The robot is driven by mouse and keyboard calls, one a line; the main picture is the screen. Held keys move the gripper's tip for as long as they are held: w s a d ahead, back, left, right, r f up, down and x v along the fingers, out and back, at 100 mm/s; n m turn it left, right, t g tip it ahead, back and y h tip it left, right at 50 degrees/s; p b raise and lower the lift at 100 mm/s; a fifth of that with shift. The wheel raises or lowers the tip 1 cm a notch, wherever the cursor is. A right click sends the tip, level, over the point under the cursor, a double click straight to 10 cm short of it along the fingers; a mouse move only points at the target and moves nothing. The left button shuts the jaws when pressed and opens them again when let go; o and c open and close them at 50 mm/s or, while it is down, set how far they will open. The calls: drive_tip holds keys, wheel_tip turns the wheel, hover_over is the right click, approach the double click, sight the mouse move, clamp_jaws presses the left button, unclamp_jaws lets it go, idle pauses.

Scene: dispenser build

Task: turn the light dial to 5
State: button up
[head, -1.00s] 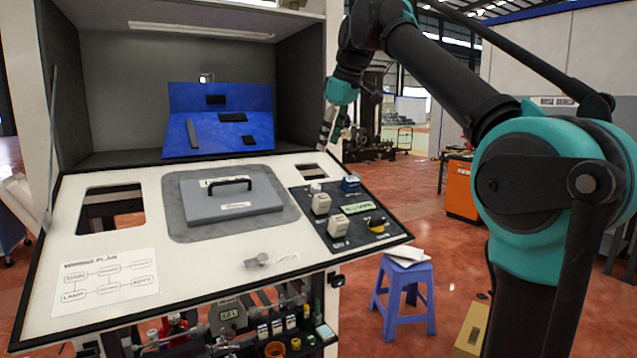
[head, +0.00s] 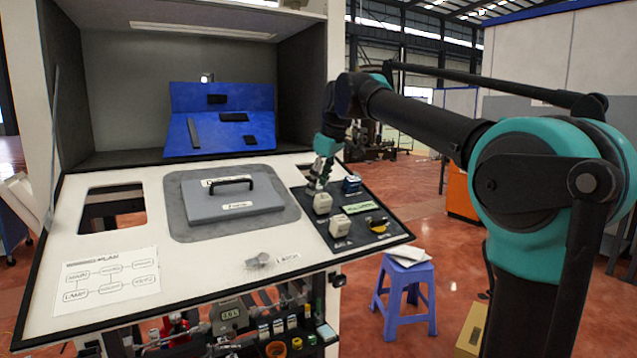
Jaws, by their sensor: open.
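A black control panel (head: 350,246) is set into the right side of the white worktop. It carries an upper white knob (head: 322,203), a lower white knob (head: 340,227), a blue block-like part (head: 351,185), a green label or display (head: 359,207) and a yellow-and-black knob (head: 376,224). The lettering is too small to tell which one is the light dial, and no dial setting can be read. My gripper (head: 318,184) is open and points down just above the upper white knob at the panel's back left. I cannot tell whether it touches the knob.
A grey lid (head: 235,202) with a black handle lies left of the panel. A small grey latch (head: 258,262) is near the front edge. A blue board (head: 205,136) stands at the back. A blue stool (head: 405,290) is at the right on the floor.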

clamp_jaws()
drive_tip(key=shift+m, duration=1.6)
unclamp_jaws()
drive_tip(key=v, duration=1.2)
